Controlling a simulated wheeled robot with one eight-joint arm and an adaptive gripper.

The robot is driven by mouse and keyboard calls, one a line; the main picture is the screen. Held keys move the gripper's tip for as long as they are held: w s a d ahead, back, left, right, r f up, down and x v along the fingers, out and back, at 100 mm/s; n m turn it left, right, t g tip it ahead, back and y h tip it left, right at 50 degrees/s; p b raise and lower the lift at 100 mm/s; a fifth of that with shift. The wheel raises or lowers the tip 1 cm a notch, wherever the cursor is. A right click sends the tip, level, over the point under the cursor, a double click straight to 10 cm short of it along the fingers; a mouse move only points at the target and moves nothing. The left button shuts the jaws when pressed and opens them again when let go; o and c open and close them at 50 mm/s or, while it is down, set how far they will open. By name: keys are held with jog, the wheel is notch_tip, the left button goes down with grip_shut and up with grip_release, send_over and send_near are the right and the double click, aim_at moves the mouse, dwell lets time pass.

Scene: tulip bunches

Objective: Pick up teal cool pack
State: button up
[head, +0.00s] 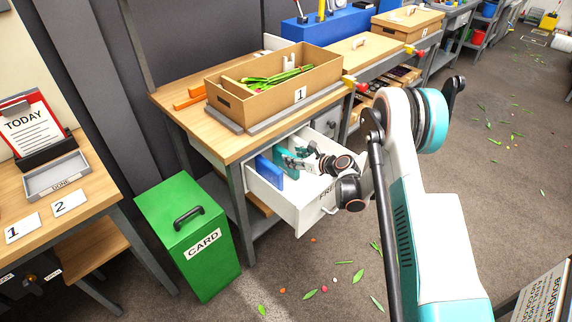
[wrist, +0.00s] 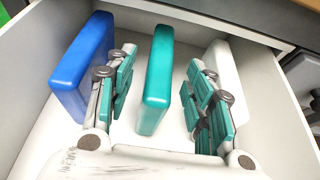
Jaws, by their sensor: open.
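The teal cool pack (wrist: 156,80) stands on edge in the middle of the open white drawer (head: 299,209). It also shows small in the head view (head: 279,159), partly hidden by my gripper. My gripper (wrist: 165,92) is open and reaches down into the drawer, with one finger on each side of the teal pack. A gap shows between each finger and the pack in the wrist view. In the head view my gripper (head: 296,158) comes in from the right.
A blue pack (wrist: 84,66) stands left of my left finger, and a white pack (wrist: 222,66) stands behind my right finger. The drawer walls are close around. Above is a workbench with a cardboard box (head: 235,100). A green card bin (head: 190,225) stands beside the drawer.

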aim_at(289, 153)
jog(key=b+x, duration=0.1)
jog(key=x, duration=0.3)
jog(key=shift+w, duration=0.1)
jog(key=shift+c, duration=0.3)
grip_shut()
